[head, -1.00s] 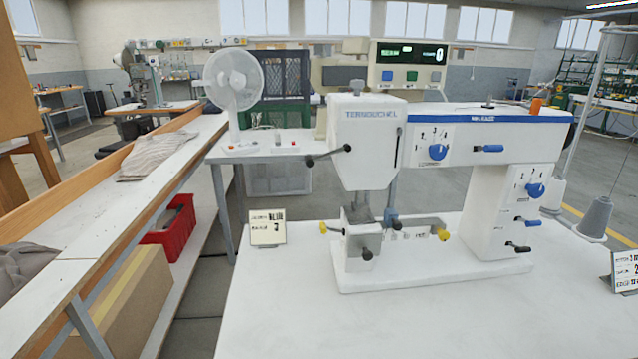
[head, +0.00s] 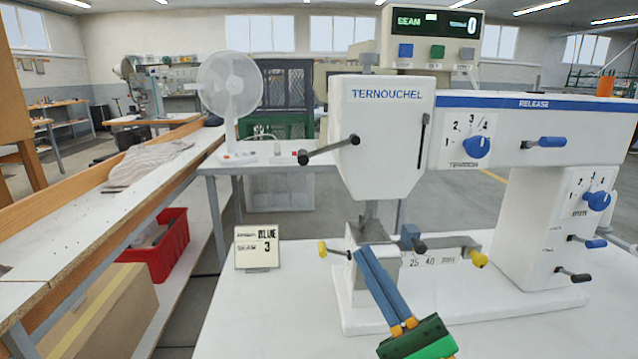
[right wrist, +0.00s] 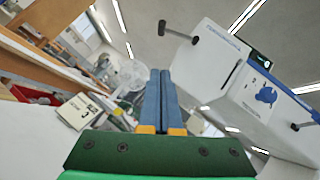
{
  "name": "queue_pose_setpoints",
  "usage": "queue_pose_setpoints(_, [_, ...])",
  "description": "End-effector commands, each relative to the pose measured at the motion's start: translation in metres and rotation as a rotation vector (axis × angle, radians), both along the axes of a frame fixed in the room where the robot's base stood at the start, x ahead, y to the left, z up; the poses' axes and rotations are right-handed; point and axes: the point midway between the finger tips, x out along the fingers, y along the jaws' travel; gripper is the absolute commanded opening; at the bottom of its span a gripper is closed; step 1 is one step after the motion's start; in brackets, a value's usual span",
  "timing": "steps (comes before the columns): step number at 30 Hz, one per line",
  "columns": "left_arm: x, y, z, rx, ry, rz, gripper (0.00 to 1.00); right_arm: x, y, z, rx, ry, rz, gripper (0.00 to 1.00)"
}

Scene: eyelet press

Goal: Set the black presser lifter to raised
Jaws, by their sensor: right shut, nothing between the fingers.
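A white eyelet machine marked TERNOUCHEL (head: 380,130) stands on the white table. A black lever (head: 330,149) sticks out from the left of its head, sloping down to the left with a dark knob at its end. I take this for the presser lifter, but no label shows on it. It also shows in the right wrist view (right wrist: 178,33), beyond the fingertips. My right gripper (head: 363,252) has blue fingers, shut and empty, below the lever and in front of the lower block. The wrist view shows the fingers (right wrist: 160,74) together. My left gripper is out of view.
Other black-knobbed levers are at the lower block (head: 419,246) and lower right column (head: 574,275). A yellow knob (head: 479,260), blue dials (head: 477,146) and a seam card (head: 257,247) are near. Space left of the head is free.

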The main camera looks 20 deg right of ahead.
Motion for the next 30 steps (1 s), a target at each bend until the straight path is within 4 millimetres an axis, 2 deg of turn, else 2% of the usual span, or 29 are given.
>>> queue_pose_setpoints(5, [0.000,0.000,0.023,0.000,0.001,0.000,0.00,0.016,0.004,0.020,-0.001,-0.002,0.000,0.00])
queue_pose_setpoints(9, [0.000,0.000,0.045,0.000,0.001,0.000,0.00,0.040,0.010,0.040,-0.002,-0.002,0.000,0.00])
queue_pose_setpoints(16, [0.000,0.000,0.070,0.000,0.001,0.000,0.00,0.079,0.019,0.067,-0.002,-0.003,0.000,0.00])
queue_pose_setpoints(18, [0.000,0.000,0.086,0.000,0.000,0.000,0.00,0.081,0.026,0.080,-0.001,0.000,0.001,0.00])
queue_pose_setpoints(21, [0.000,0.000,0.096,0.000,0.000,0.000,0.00,0.083,0.034,0.089,-0.002,0.000,0.001,0.00])
queue_pose_setpoints(30, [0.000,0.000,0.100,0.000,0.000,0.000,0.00,0.084,0.040,0.092,-0.004,0.001,-0.001,0.00])
